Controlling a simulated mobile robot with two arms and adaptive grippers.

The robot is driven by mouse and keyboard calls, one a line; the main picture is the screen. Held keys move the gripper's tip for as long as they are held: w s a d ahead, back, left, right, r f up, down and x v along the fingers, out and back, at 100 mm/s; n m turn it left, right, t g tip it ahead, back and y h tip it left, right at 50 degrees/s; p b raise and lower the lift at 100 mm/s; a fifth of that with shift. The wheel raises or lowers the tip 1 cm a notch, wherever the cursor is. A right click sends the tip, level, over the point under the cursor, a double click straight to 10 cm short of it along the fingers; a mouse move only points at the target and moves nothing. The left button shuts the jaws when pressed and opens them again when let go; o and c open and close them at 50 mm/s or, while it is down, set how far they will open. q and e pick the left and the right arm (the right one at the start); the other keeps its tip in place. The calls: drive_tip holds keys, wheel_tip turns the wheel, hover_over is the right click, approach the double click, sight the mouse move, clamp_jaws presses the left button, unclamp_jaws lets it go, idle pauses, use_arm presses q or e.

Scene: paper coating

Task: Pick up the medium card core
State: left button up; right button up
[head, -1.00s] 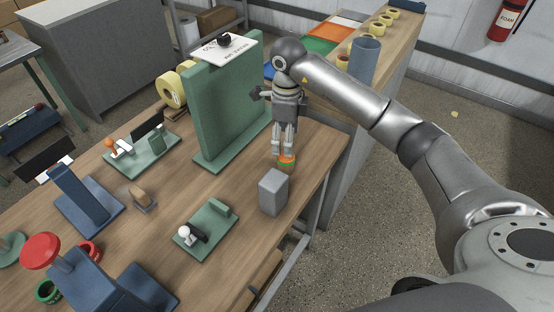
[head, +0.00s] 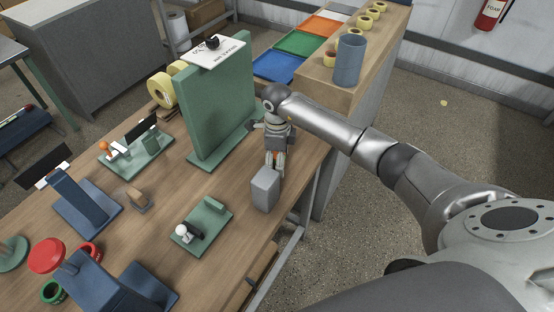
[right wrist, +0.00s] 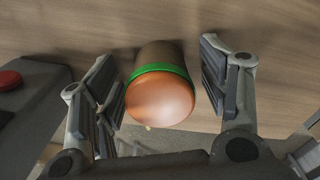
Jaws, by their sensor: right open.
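An upright brown cylinder with a green band and a rounded orange top, seemingly the medium card core (right wrist: 160,98), stands on the wooden table in the right wrist view. My right gripper (right wrist: 160,84) is open, pointing down, with one finger on each side of it. A gap shows on both sides, so neither finger appears to touch it. In the head view my right gripper (head: 274,166) is low over the table's right edge and hides most of the core. My left gripper is not in view.
A grey block (head: 265,190) stands close in front of my right gripper. A tall green panel (head: 220,105) stands to its left. A small green fixture (head: 202,226) lies nearer. A blue-grey cylinder (head: 350,60) stands on the counter (head: 325,92) behind.

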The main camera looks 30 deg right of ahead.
drive_tip(key=c, duration=1.1)
drive_tip(key=shift+r, duration=0.1)
